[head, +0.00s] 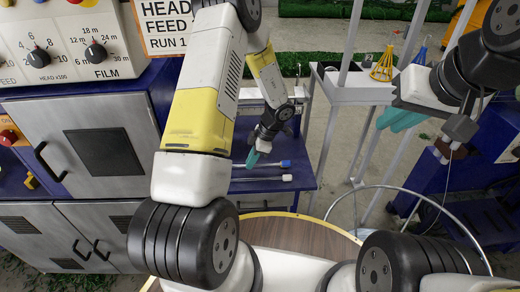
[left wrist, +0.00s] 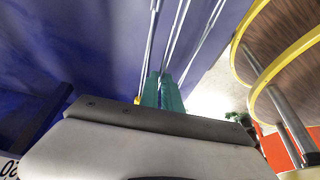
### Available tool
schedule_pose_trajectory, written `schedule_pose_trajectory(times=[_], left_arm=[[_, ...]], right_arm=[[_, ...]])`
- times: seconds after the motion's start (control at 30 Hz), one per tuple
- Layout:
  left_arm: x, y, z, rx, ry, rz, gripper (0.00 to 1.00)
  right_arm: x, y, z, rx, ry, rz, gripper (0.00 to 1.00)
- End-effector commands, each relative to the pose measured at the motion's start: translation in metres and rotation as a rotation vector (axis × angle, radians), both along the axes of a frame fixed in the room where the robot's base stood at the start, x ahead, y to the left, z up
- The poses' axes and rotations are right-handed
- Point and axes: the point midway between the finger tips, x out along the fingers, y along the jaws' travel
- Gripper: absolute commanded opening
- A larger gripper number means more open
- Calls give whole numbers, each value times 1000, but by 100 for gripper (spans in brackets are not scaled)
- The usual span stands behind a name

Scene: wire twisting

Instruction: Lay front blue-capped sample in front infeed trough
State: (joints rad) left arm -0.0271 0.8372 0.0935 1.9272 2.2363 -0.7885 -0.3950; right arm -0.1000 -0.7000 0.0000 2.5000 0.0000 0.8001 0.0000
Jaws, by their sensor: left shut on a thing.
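My left gripper (head: 252,160) has teal fingers and reaches down to the blue table on the far side of my arm. It is shut on the blue-capped sample (head: 285,163), a thin pale rod whose blue cap points right, at the rod's left part. In the left wrist view the teal fingers (left wrist: 163,92) close around a thin rod (left wrist: 175,42). I cannot make out the front infeed trough. My right gripper (head: 400,118) hangs at the right, away from the table; its finger gap is unclear.
A second thin rod with a pale end (head: 287,178) lies on the blue table (head: 270,198), nearer me. A round wooden table (head: 300,234) with a yellow rim is in front. A yellow wire cone (head: 383,66) stands on a white stand. A control cabinet (head: 80,125) is at left.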

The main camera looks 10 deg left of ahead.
Motion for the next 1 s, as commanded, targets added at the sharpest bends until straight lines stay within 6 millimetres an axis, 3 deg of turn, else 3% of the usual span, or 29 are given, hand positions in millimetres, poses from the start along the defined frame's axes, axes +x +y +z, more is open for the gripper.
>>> schedule_pose_trajectory(times=[0.1, 0.2, 0.5, 0.53, 0.57, 0.87, 1.0], left_arm=[[-2, -1, -21, 1, 6, -5, 0], [-2, -1, -28, 1, 4, -3, 0], [-2, -1, -31, 0, 3, -2, 0], [-2, -1, -31, 0, 3, -2, 11], [-2, -1, -30, 0, 3, -2, 16], [-2, -1, -30, 0, 2, -2, 16], [0, -4, -20, -1, 0, -3, 16]], right_arm=[[0, 0, 0, 0, 0, 0, 16], [0, 0, 0, 0, 0, 0, 16], [0, 0, 0, 0, 0, 0, 16], [0, 0, 0, 0, 0, 0, 16], [0, 0, 0, 0, 0, 0, 16], [0, 0, 0, 0, 0, 0, 16], [0, 0, 0, 0, 0, 0, 16]])
